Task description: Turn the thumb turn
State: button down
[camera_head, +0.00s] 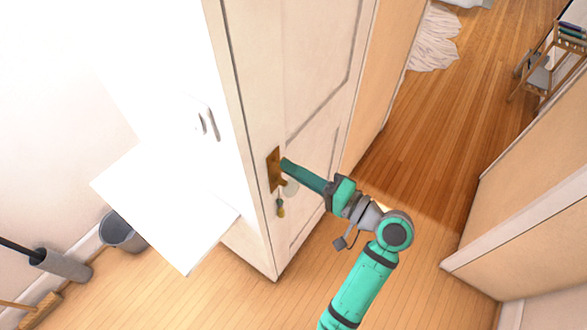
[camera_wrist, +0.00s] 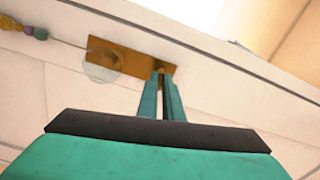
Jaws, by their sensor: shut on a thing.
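The thumb turn (camera_wrist: 158,71) is a small brass piece on the brass plate of the door; only a bit of it shows between my fingertips in the wrist view. The brass plate (camera_head: 270,170) is fixed near the edge of the white panelled door (camera_head: 285,75). A clear round knob (camera_wrist: 100,68) sits on the same plate, beside my fingers. My gripper (camera_head: 284,164) reaches the plate from the right, its long green fingers shut on the thumb turn. In the wrist view my gripper (camera_wrist: 161,76) covers most of the thumb turn.
A beaded string (camera_head: 280,205) hangs below the knob. An open white cabinet door or panel (camera_head: 165,205) is left of the door, with a grey bin (camera_head: 121,232) below. A doorway with wooden floor (camera_head: 430,130) opens to the right.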

jog(key=shift+m, duration=0.8)
jog(key=c, duration=1.9)
grip_release()
jog(key=v, duration=1.1)
jog(key=shift+a, duration=0.1)
